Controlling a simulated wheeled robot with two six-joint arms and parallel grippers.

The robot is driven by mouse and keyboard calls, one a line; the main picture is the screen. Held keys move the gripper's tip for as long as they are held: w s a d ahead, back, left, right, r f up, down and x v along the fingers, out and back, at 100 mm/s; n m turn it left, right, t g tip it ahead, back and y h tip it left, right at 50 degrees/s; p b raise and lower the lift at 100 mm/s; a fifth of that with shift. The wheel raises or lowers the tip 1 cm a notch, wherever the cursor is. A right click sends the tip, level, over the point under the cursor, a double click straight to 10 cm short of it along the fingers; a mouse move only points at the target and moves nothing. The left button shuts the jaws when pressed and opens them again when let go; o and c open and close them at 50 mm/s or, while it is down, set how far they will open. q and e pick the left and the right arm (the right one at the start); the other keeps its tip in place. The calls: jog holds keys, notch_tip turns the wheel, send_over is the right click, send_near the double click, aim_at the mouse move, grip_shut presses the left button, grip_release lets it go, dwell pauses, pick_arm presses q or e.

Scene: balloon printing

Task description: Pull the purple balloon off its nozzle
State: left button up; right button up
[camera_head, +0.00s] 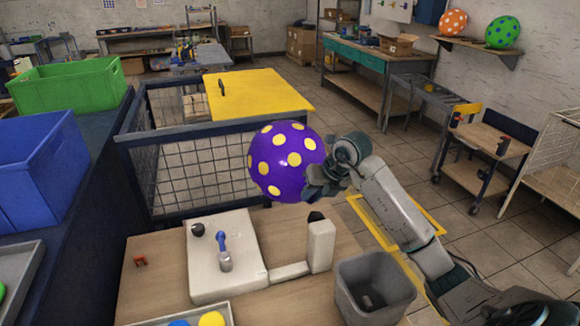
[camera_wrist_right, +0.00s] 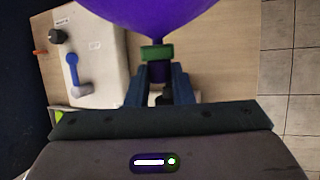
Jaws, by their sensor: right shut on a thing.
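The purple balloon (camera_head: 275,172) with yellow dots is inflated and hangs in the air above the wooden table's back edge. My right gripper (camera_head: 322,184) is at its lower right side. In the right wrist view, the balloon (camera_wrist_right: 150,12) fills the top, with a green band (camera_wrist_right: 156,53) at its neck. My right gripper (camera_wrist_right: 158,75) is shut on the purple neck just below that band. A white post (camera_head: 320,246) with a dark top stands below the gripper; I cannot tell whether the neck touches it. My left gripper is not in view.
A white machine base (camera_head: 210,275) with a blue lever (camera_head: 221,240) lies on the table (camera_head: 150,275). A grey bin (camera_head: 374,285) stands at the table's right. A mesh cage (camera_head: 190,180) is behind, and blue (camera_head: 35,175) and green (camera_head: 65,85) crates stand left.

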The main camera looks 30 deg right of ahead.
notch_tip(320, 180, up, 14)
jog(key=p, duration=0.8)
jog(key=shift+f, duration=0.25)
